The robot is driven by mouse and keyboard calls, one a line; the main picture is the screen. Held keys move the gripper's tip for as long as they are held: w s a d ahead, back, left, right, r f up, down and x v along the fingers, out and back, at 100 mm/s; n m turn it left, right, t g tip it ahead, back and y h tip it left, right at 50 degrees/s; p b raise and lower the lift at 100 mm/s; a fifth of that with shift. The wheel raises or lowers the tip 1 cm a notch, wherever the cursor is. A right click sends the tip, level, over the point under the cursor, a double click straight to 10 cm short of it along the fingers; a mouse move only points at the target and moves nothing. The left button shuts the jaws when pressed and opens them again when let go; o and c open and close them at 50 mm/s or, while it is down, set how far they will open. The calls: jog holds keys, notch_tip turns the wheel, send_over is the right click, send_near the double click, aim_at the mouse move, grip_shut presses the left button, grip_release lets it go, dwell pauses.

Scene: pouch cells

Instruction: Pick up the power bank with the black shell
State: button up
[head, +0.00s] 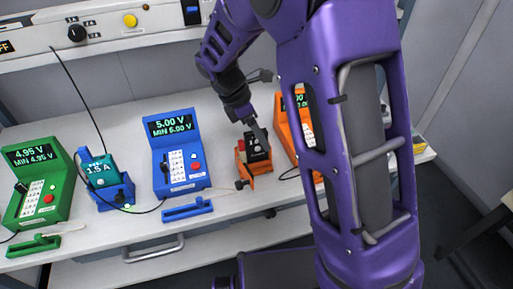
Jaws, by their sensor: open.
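A small black-shelled block, which looks like the power bank (257,154), sits in an orange cradle (241,170) right of the middle of the bench. Its top is partly covered by my gripper (256,135). My gripper points down at the block from above and behind, with its fingertips at or very near its upper end. It is open. I cannot tell whether the fingers touch the block or stand on either side of it.
On the bench (225,205) stand a green meter (40,187), a teal device (100,170) in a blue cradle, a blue meter (180,160) and an orange meter (290,125) partly hidden by my arm. Loose cables cross the bench. A control panel (160,22) runs behind.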

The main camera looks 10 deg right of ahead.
grip_shut()
jog(key=shift+r, duration=0.1)
dwell(0.4)
notch_tip(320, 180, up, 10)
jog(key=p, duration=0.2)
